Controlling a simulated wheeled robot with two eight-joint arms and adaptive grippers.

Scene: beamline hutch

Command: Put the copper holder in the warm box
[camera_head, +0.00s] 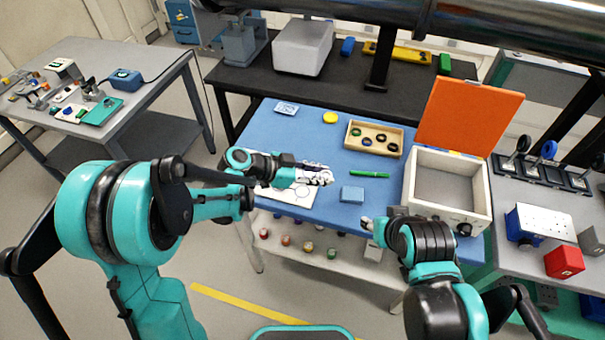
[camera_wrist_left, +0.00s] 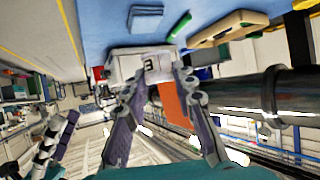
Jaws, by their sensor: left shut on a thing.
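My left gripper (camera_head: 322,175) is above the blue mat, left of the warm box. In the left wrist view the left gripper (camera_wrist_left: 160,78) is shut on a small pale piece marked 3 (camera_wrist_left: 152,65). I cannot tell its copper colour, and the fingers hide much of it. The warm box (camera_head: 481,204) is a white box at the right end of the mat, with its orange lid (camera_head: 470,112) raised. Its grey inside looks empty. My right gripper (camera_head: 370,223) is low by the mat's front edge, left of the box; its jaws are too hidden to judge.
On the blue mat (camera_head: 290,140) lie a blue block (camera_head: 352,194), a green pen (camera_head: 369,174), a wooden tray (camera_head: 397,152) with dark round pieces and a yellow disc (camera_head: 330,117). A pipe (camera_head: 500,30) crosses above the back. A side table (camera_head: 560,200) stands at right.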

